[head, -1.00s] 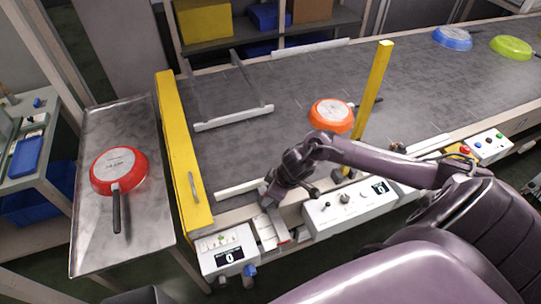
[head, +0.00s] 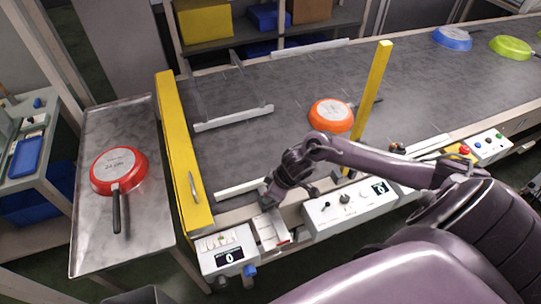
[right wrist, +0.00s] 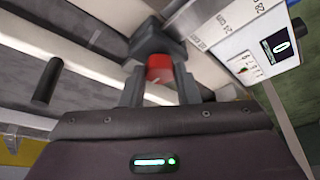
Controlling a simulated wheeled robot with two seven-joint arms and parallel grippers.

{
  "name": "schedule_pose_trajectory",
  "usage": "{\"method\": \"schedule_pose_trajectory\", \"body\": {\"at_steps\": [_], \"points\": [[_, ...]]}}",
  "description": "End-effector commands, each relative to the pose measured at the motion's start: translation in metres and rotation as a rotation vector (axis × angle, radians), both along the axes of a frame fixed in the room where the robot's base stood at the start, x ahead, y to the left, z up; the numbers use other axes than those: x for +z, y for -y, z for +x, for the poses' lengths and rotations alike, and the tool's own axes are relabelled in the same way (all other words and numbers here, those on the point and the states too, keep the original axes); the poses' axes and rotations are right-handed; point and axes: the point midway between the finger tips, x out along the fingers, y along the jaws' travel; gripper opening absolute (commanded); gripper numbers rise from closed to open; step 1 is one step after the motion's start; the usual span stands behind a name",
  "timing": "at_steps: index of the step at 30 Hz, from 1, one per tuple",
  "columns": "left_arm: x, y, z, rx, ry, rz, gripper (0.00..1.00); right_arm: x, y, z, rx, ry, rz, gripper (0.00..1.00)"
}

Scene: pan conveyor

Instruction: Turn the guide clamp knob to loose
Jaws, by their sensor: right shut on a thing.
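My right gripper (right wrist: 160,80) is shut on a small red knob (right wrist: 159,68), seen between its fingers in the right wrist view; I take it to be the guide clamp knob. In the head view the right gripper (head: 269,203) is at the conveyor's near edge, by the scale plate (head: 270,228), and hides the knob. I cannot read whether the knob is tight or loose. A white guide rail (head: 234,118) lies across the belt, and another (head: 240,187) runs along the near edge. My left gripper is not in view.
An orange pan (head: 330,114) is on the belt (head: 300,90) beside a yellow post (head: 372,92). A red pan (head: 118,168) lies on the metal side table (head: 90,225). Control boxes (head: 345,208) line the near edge. Blue and green pans are far right.

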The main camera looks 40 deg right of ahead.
Motion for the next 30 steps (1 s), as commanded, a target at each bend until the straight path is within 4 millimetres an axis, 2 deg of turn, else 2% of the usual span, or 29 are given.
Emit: {"method": "schedule_pose_trajectory", "body": {"at_steps": [14, 30], "points": [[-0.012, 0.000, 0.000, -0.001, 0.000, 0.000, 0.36, -0.001, 0.003, 0.004, 0.359, 0.003, -0.001, 0.06], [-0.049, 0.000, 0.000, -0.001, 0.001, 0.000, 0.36, -0.002, 0.004, 0.008, 0.873, 0.004, -0.001, 0.06]]}}
